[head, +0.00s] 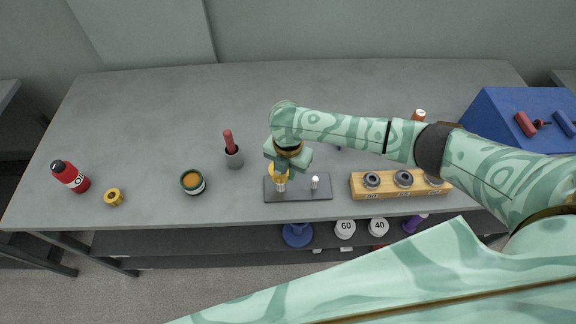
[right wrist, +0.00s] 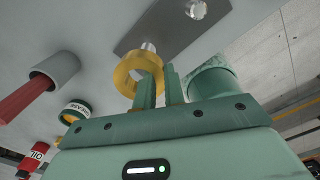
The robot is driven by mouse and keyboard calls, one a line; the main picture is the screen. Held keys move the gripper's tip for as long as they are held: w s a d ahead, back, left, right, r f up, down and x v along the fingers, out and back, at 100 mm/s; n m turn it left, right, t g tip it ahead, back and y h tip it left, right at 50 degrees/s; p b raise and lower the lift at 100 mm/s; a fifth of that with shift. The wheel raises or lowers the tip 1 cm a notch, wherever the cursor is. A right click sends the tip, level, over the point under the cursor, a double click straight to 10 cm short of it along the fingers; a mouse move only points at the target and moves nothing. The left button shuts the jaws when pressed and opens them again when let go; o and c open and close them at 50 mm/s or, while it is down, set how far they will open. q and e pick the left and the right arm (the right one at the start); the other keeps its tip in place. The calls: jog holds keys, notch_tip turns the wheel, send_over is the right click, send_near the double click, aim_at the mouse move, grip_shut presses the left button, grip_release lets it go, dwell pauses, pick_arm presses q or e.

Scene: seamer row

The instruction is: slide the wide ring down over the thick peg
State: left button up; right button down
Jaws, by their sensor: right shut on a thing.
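A yellow ring (head: 280,174) is held in my right gripper (head: 284,163). The ring also shows in the right wrist view (right wrist: 126,78), gripped at its edge between the two fingers (right wrist: 159,84). It is at the thick silver peg (head: 281,187), whose lower part shows below the ring. The peg also shows in the right wrist view (right wrist: 149,46). I cannot tell whether the peg's tip is inside the ring. A thinner peg (head: 314,183) stands to the right on the same dark base plate (head: 300,196). My left gripper is out of view.
A wooden block (head: 387,191) with several grey rings stands right of the plate. A grey cup (head: 234,158) with a red-handled tool and a green tin (head: 192,183) stand left. A brass piece (head: 114,197) and red bottle (head: 70,176) are farther left. A blue stand (head: 500,125) is at right.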

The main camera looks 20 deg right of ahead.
jog(key=shift+f+b, duration=0.45)
jog(key=shift+f, duration=0.7)
jog(key=shift+r, duration=0.1)
jog(key=shift+p, duration=0.4)
jog(key=shift+p, duration=0.35)
dwell(0.7)
jog(key=shift+f+b, duration=0.35)
jog(key=shift+f, duration=0.55)
jog(key=c, duration=1.4)
grip_release()
